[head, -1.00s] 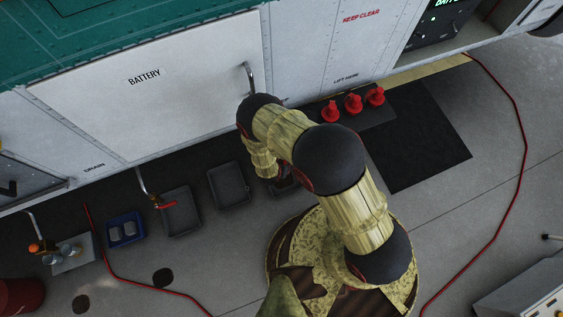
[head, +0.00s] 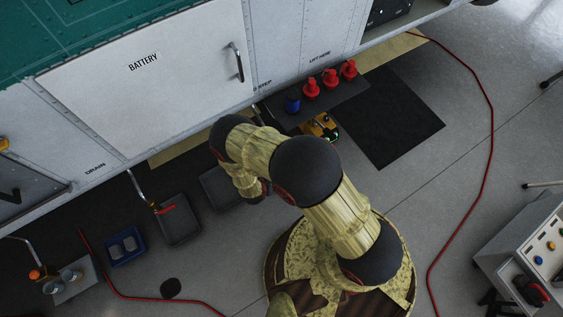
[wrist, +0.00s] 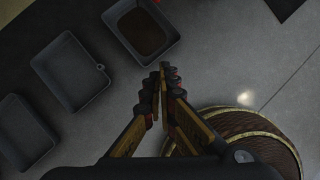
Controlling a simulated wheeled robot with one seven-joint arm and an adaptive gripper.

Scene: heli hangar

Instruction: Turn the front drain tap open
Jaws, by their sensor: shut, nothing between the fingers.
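A drain tap with a red lever (head: 166,209) hangs on a bent metal pipe (head: 138,187) from the aircraft's lower edge, over a dark tray (head: 180,222). A second pipe with an orange knob (head: 35,274) is at the far left, above jars. The pictures do not make clear which is the front one. In the wrist view my gripper (wrist: 160,82) is shut and empty, above the floor beside several trays. In the head view my arm hides its fingers; its forearm is right of the red-lever tap. A small red piece shows at the wrist view's top edge; I cannot identify it.
A tray with brown contents (wrist: 146,34) and an empty tray (wrist: 70,75) show in the wrist view. A blue tray (head: 125,246) stands left. Red plugs (head: 330,78) and a blue one (head: 293,103) stand near the panel. A red hose (head: 490,130) crosses open floor at right.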

